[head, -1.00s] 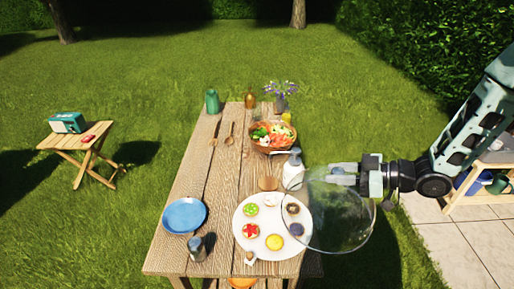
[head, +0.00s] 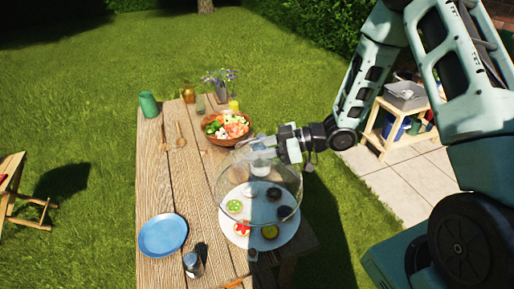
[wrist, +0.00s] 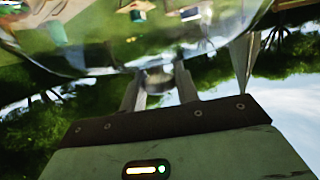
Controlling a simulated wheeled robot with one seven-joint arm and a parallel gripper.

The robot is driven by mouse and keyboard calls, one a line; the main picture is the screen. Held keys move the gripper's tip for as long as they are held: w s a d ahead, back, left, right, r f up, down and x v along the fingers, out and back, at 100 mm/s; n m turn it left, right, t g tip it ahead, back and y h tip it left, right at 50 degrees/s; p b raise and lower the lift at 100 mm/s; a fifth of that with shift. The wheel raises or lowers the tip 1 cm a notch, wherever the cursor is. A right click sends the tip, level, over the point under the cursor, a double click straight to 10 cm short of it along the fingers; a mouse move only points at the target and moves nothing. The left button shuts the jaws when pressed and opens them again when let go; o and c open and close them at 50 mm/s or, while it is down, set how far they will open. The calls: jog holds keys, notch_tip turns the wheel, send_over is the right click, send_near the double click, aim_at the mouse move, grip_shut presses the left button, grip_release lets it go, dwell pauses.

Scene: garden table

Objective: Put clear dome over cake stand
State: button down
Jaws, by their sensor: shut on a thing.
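The clear dome (head: 285,183) is held by my gripper (head: 264,150), which is shut on its top knob. In the head view the dome appears above the white cake stand (head: 287,240), covering most of its plate from this angle. Whether its rim touches the plate I cannot tell. Several small round cakes, one of them with red topping (head: 242,229), sit on the stand. In the wrist view the dome (wrist: 120,58) fills the top, and the gripper fingers (wrist: 160,85) close around the knob.
The wooden table (head: 165,195) also bears a salad bowl (head: 226,139), a blue plate (head: 162,236), a metal shaker (head: 193,264), and a green vase (head: 148,104). A wooden shelf (head: 372,143) stands on the paving at right. The table's left part is largely clear.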

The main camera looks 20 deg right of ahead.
notch_tip(320, 180, down, 12)
jog(key=b, duration=0.8)
jog(key=shift+r+b, duration=0.15)
jog(key=shift+b, duration=0.2)
jog(key=shift+f+b, duration=0.35)
jog(key=shift+f, duration=0.15)
dwell(0.6)
jog(key=c, duration=1)
grip_release()
jog(key=shift+o, duration=0.2)
jog(key=b+v, duration=0.3)
jog(key=v, duration=1.4)
jog(key=shift+d+r+b, duration=0.1)
jog(key=shift+d+b, duration=0.15)
jog(key=shift+b, duration=0.15)
